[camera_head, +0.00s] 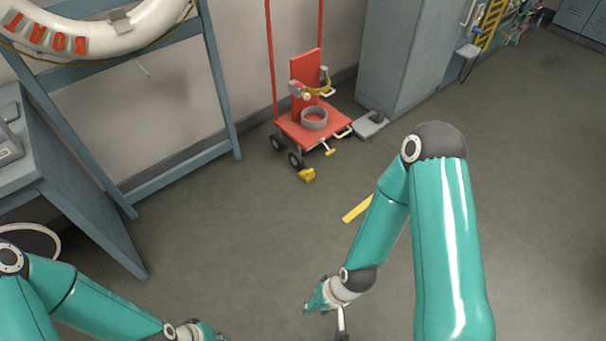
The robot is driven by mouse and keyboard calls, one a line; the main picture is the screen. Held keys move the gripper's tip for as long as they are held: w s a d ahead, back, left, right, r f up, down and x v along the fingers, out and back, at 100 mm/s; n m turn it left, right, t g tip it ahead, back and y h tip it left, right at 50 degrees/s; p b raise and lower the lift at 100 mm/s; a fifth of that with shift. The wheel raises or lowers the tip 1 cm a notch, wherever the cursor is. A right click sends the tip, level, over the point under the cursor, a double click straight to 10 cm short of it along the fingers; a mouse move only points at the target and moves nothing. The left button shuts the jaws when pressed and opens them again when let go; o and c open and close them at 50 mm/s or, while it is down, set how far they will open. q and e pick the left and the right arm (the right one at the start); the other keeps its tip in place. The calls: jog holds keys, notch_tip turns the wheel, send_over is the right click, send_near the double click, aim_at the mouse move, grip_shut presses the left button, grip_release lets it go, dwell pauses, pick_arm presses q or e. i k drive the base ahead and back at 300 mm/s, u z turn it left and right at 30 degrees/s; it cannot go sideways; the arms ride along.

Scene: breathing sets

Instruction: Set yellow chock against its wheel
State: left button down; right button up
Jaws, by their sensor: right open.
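The yellow chock (307,175) lies on the floor just in front of the near black wheel (296,159) of a red hand cart (318,127). I cannot tell whether chock and wheel touch. My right gripper (326,312) is open and empty, low in the picture, well apart from the chock. My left gripper (208,333) is at the bottom edge, partly cut off, and its fingers cannot be made out.
A yellow strip (356,210) on the floor is partly hidden by my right arm. A blue-grey frame (180,175) and bench (75,190) stand at left.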

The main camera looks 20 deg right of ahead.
aim_at(307, 175)
jog(key=u, duration=0.05)
jog(key=i, duration=0.95)
jog(key=z, duration=0.1)
